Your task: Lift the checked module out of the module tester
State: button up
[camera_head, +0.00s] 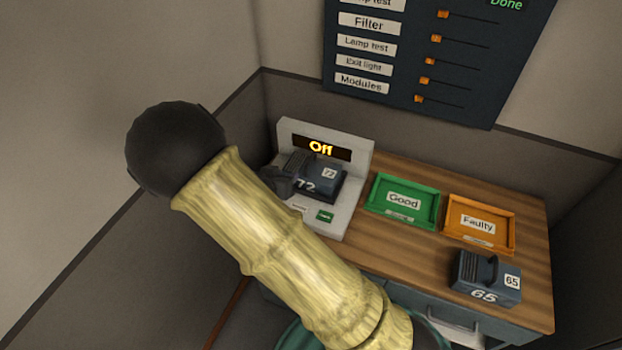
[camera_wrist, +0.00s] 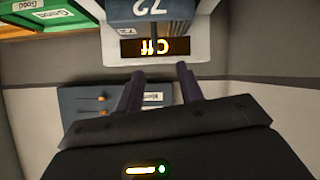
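The module tester (camera_head: 350,204) is a pale grey stand at the left end of the wooden bench, and its display reads "Off". A blue-grey module marked 72 (camera_head: 327,183) sits in it. In the wrist view the module (camera_wrist: 150,10) shows at the top edge, with the upside-down display below it. My gripper (camera_wrist: 160,72) is open, its two dark fingers apart with nothing between them, short of the module. In the head view my gripper (camera_head: 287,176) is at the left of the module, partly hidden behind my arm; contact cannot be told.
A green tray labelled Good (camera_head: 377,197) and an orange tray labelled Faulty (camera_head: 511,236) lie to the right of the tester. Another module marked 65 (camera_head: 486,279) stands at the bench's front right. A dark wall panel with orange sliders (camera_head: 470,60) hangs above, showing "Done".

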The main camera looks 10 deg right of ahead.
jog(key=shift+s+a+t+h, duration=0.1)
jog(key=shift+a+t+h, duration=0.25)
jog(key=shift+h, duration=0.55)
jog(key=shift+d, duration=0.1)
jog(key=p, duration=0.2)
send_near(310, 158)
jog(key=x, duration=0.5)
jog(key=shift+w, duration=0.25)
jog(key=shift+w+d, duration=0.1)
jog(key=shift+d, duration=0.05)
jog(key=shift+f+p+x, duration=0.15)
jog(key=shift+p+x, duration=0.5)
jog(key=shift+x, duration=0.6)
jog(key=shift+f+p+x, duration=0.2)
jog(key=shift+p+x, duration=0.45)
jog(key=shift+x, duration=0.65)
